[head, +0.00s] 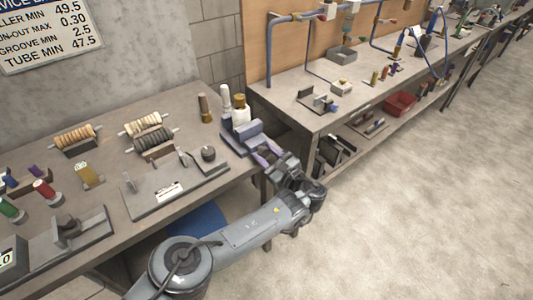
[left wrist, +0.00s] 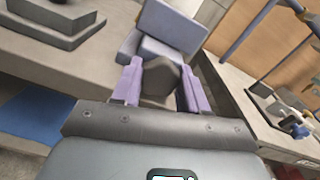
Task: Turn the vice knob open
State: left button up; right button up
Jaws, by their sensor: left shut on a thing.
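The vice knob (left wrist: 159,78) is a dark grey faceted piece on the vice's near side. My left gripper (head: 267,153) reaches the vice from the front right. In the left wrist view its two purple fingers (left wrist: 160,88) are on either side of the knob, shut on it. My right gripper is in neither view.
The near bench (head: 108,182) holds a plate fixture with a dark round knob (head: 208,153), ribbed rollers (head: 77,138) and small bottles (head: 239,112) behind the vice. A second bench (head: 290,105) with pipes stands behind to the right. The floor at right is clear.

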pick_arm(q)
jog(key=shift+n, duration=0.3)
jog(key=o, duration=1.1)
jog(key=shift+c, duration=0.2)
jog(key=p+v, duration=0.2)
jog(key=v, duration=0.8)
jog(key=shift+s+d+p, duration=0.2)
jog(key=shift+s+p, duration=0.1)
jog(key=shift+s, duration=0.05)
